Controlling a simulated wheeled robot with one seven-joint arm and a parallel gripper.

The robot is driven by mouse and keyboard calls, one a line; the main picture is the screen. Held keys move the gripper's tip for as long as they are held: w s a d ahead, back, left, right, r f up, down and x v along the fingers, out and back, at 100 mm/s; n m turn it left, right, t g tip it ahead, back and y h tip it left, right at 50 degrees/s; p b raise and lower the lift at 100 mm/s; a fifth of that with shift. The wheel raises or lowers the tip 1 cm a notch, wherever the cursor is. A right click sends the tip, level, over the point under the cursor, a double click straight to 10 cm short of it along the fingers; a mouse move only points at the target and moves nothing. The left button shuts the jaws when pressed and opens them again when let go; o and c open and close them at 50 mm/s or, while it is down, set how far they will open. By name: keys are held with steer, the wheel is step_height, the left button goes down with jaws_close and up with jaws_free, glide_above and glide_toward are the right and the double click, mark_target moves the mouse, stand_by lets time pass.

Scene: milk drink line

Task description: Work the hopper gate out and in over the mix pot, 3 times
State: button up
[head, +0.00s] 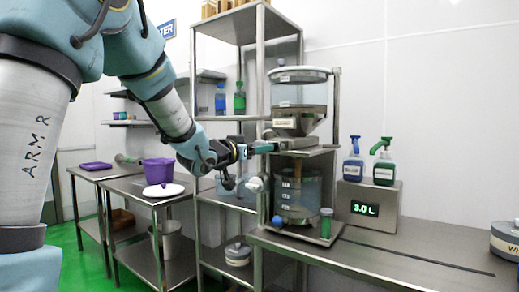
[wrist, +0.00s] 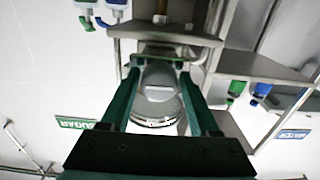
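The clear hopper (head: 300,92) stands on a steel shelf, with pale contents. The steel hopper gate (head: 290,143) lies below its outlet; its front end is at my gripper. The clear mix pot (head: 297,190) stands under it, partly behind the shelf frame. My gripper (head: 262,148) is level with the gate. In the wrist view, upside down, my gripper's green fingers (wrist: 159,68) stand apart, their tips at the gate's front end. A green bar (wrist: 157,59) crosses between the tips. Whether they clamp it is unclear. The hopper also shows there between the fingers (wrist: 162,103).
A display box (head: 369,208) reading 3.0 L carries a blue and a green spray bottle (head: 384,168). A purple tub (head: 158,171) and white lid (head: 164,190) are on the left table. The right bench (head: 400,252) is mostly clear.

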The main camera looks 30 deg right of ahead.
steer(key=shift+o, duration=1.2)
steer(key=shift+d, duration=0.1)
steer(key=b+v, duration=0.2)
steer(key=v, duration=0.9)
steer(key=shift+w, duration=0.1)
